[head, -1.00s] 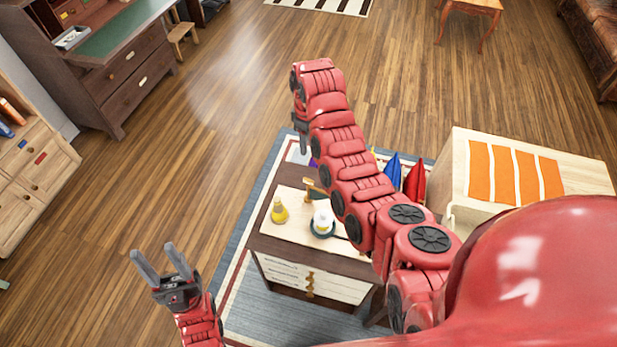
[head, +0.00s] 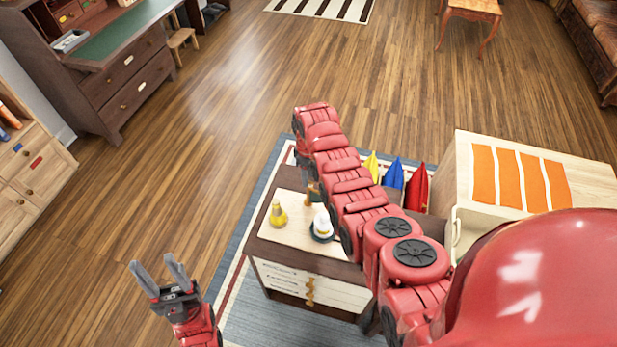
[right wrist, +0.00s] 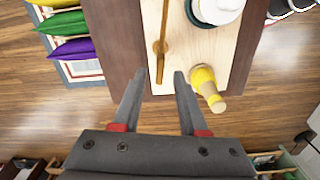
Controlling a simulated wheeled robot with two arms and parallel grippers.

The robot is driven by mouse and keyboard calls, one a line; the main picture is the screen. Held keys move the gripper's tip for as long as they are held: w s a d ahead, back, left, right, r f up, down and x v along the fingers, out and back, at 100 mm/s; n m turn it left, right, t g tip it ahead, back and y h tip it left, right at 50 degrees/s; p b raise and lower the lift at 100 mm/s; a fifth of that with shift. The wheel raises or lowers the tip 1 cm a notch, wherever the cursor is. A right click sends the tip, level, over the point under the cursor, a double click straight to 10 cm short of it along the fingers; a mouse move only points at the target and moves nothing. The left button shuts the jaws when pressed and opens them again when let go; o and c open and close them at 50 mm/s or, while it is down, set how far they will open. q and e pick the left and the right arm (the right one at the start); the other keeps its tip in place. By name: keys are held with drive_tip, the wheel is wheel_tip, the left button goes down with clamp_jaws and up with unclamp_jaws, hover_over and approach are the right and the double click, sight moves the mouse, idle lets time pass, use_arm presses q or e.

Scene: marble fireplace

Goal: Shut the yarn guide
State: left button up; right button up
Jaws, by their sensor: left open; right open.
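The yarn guide seems to be the thin brown wooden bar (right wrist: 164,35) on the pale board of the small dark cabinet. In the head view a brown upright piece (head: 312,190) shows there, partly covered by my right arm. In the right wrist view my right gripper (right wrist: 160,76) is open, with the bar's near end between or just beyond its fingertips; I cannot tell if they touch. My right gripper is mostly hidden behind its arm in the head view. My left gripper (head: 154,264) is open and empty over the floor, left of the cabinet.
A yellow bottle-like object (head: 278,214) and a white one on a dark green base (head: 322,226) stand close by on the board. A pale wooden cabinet (head: 590,185) is at right. Floor at left is clear.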

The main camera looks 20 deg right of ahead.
drive_tip(key=shift+f, duration=1.05)
clamp_jaws()
idle(0.9)
